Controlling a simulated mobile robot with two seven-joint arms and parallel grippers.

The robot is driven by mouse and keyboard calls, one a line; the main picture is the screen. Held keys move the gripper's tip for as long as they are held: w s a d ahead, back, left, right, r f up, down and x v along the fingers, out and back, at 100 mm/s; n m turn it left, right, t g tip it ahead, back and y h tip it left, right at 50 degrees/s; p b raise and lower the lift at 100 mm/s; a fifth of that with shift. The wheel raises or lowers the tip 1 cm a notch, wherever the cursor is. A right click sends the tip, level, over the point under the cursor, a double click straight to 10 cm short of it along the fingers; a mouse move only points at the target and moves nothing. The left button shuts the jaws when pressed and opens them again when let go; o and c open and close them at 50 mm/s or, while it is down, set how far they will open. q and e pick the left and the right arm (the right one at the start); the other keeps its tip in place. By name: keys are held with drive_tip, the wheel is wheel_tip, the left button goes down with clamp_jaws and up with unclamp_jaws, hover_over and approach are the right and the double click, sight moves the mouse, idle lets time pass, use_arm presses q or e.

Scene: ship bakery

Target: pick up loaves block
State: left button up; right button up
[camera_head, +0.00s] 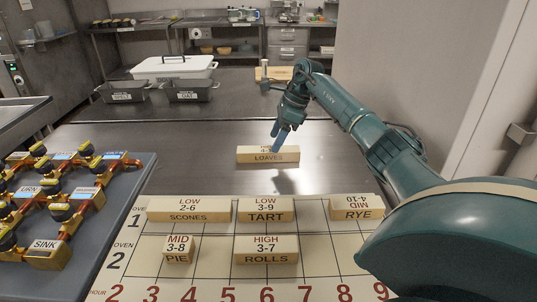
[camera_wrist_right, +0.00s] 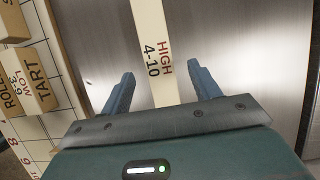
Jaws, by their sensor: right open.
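The loaves block (camera_head: 267,156) is a long pale wooden bar lettered LOAVES, lying on the steel counter behind the chart board. My right gripper (camera_head: 283,130) is above it, fingers pointing down, near its middle. In the right wrist view the block's top (camera_wrist_right: 155,50), reading HIGH 4-10, runs between the two blue fingers of the open gripper (camera_wrist_right: 164,88). Bare gaps show between the block and each finger. The fingers partly cover the block's top lettering in the head view. My left gripper is not in view.
The chart board (camera_head: 205,262) holds the scones (camera_head: 188,217), tart (camera_head: 265,216), rye (camera_head: 357,214), pie (camera_head: 179,257) and rolls (camera_head: 266,258) blocks. A valve panel (camera_head: 118,215) is at left. Dark tins (camera_head: 190,95) and a white lidded container (camera_head: 173,67) stand behind. Counter around the loaves block is clear.

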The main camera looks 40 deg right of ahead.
sight(269, 149)
drive_tip(key=x, duration=0.5)
drive_tip(key=shift+w+a+r, duration=0.1)
drive_tip(key=shift+w+a, duration=0.05)
drive_tip(key=shift+a, duration=0.15)
drive_tip(key=shift+r, duration=0.1)
drive_tip(key=c, duration=1.1)
drive_tip(key=shift+c, duration=0.2)
